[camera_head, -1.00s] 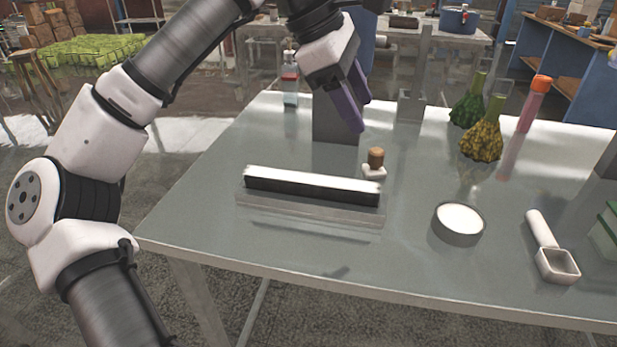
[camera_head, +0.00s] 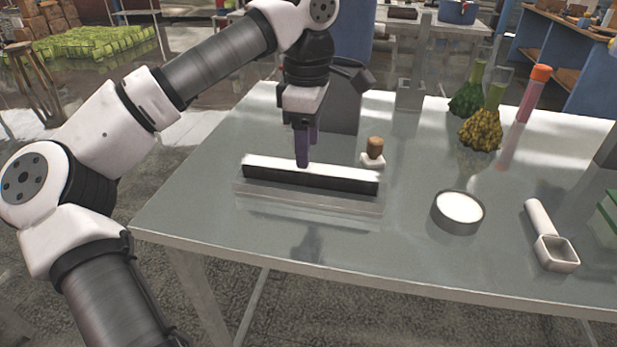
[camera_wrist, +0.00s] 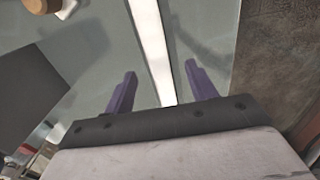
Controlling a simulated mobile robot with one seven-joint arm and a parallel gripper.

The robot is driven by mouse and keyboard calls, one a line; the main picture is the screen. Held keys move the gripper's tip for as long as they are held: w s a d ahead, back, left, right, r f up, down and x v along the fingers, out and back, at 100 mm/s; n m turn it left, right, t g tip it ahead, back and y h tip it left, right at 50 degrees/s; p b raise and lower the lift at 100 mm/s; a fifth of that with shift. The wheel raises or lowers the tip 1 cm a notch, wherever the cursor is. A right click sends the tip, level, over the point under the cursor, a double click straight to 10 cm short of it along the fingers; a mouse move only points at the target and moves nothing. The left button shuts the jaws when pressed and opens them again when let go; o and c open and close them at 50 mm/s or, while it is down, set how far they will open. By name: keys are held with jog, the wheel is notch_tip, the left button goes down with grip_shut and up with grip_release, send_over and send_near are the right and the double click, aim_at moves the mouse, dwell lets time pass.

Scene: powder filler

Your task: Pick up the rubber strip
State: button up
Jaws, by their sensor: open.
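The rubber strip (camera_head: 310,177) is a long dark bar with a white top, lying across a clear, flat base on the grey table in the head view. My gripper (camera_head: 304,160) points down over the middle of the strip, its purple fingers in front of and behind it. In the wrist view the strip's white top (camera_wrist: 153,45) runs between the two spread fingers of my gripper (camera_wrist: 158,85), with a gap on each side. The gripper is open and holds nothing. Whether the fingertips reach below the strip's top is hard to tell.
A cork-topped small bottle (camera_head: 374,150) stands just behind the strip's right end. A round dish of white powder (camera_head: 458,210) and a white scoop (camera_head: 550,240) lie to the right. Flasks (camera_head: 480,130) stand at the back right. The table (camera_head: 400,240) in front is clear.

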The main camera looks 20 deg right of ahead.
aim_at(319, 175)
notch_tip(319, 175, down, 5)
jog(key=shift+d+r, duration=0.1)
jog(key=c, duration=1.2)
jog(key=shift+o, duration=0.2)
